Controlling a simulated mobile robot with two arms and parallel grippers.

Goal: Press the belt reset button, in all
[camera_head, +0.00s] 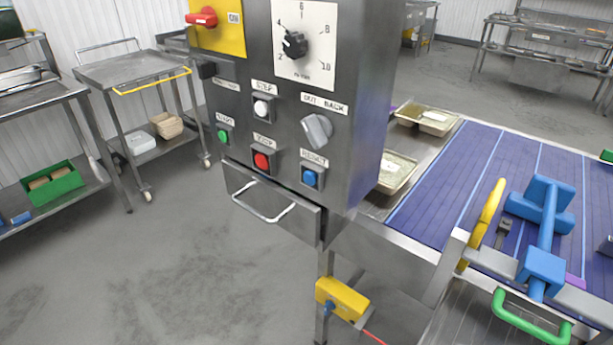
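The blue reset button (310,178) sits at the lower right of the front face of the grey control box (352,60). A small label that appears to read RESET is above it, and nothing covers the button. A red button (262,161) is to its left, and a green button (222,136) is farther left. A white button (261,109) and a grey selector knob (317,130) are higher up. Neither of my grippers is in view.
A drawer with a handle (265,213) hangs below the buttons. The blue-purple belt (437,203) runs at right, with metal trays (396,172) beside it. A blue fixture (545,215) and green handle (530,318) are at lower right. Floor in front-left is clear.

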